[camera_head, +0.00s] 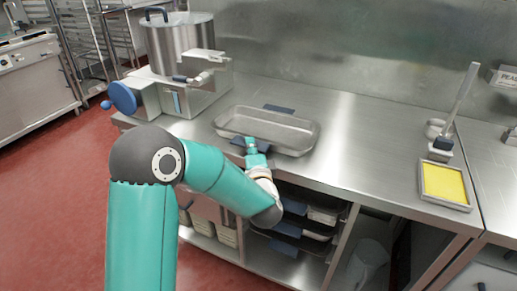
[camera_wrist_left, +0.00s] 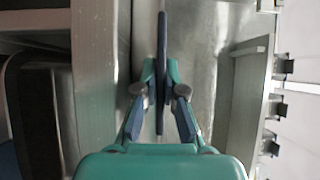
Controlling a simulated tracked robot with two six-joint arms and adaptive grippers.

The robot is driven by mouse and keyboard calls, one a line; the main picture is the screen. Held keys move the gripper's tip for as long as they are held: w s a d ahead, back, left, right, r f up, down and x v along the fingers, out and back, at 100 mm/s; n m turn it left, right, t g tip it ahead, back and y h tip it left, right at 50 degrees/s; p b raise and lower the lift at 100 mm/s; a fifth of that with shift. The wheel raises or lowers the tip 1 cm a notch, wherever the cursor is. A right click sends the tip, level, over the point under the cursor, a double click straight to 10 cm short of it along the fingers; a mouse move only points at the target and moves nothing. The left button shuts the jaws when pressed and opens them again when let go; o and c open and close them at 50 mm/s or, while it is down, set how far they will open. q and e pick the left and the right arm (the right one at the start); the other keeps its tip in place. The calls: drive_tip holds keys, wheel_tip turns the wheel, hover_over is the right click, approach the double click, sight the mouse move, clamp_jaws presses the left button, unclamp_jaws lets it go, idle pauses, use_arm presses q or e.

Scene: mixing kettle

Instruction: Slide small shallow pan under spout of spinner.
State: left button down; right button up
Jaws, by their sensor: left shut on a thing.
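A shallow rectangular metal pan (camera_head: 265,126) lies flat on the steel counter, with a blue handle on its far side (camera_head: 279,108) and another on its near side. My left gripper (camera_head: 252,150) is at the pan's near long side. In the left wrist view its fingers (camera_wrist_left: 160,90) are shut on the upright blue near handle (camera_wrist_left: 161,45). The spinner is a metal kettle (camera_head: 181,42) on a boxy base, left of the pan, with a blue handwheel (camera_head: 122,97). A spout-like fitting (camera_head: 206,76) projects from its front. The right gripper is not in view.
The steel counter (camera_head: 350,140) is clear right of the pan. Farther right are a tray with a yellow pad (camera_head: 446,184) and a long-handled tool (camera_head: 461,95). Trays with blue handles (camera_head: 290,228) sit on the shelf below. A wall backs the counter.

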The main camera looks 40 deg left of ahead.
sight(230, 151)
use_arm(q)
drive_tip(key=shift+s+a+r, duration=0.1)
drive_tip(key=shift+s+a, duration=0.15)
drive_tip(key=shift+a, duration=0.8)
drive_tip(key=shift+s+a, duration=0.3)
drive_tip(key=shift+a, duration=0.75)
drive_tip(key=shift+s+a+r, duration=0.1)
drive_tip(key=shift+s+a, duration=0.15)
drive_tip(key=shift+a, duration=0.8)
drive_tip(key=shift+a+f, duration=0.1)
drive_tip(key=shift+a, duration=0.05)
drive_tip(key=c, duration=1.2)
unclamp_jaws()
drive_tip(key=shift+o, duration=0.8)
drive_tip(key=shift+f, duration=0.15)
drive_tip(key=o, duration=0.3)
drive_tip(key=shift+s, duration=0.1)
drive_tip(key=shift+f, duration=0.2)
drive_tip(key=shift+c, duration=0.4)
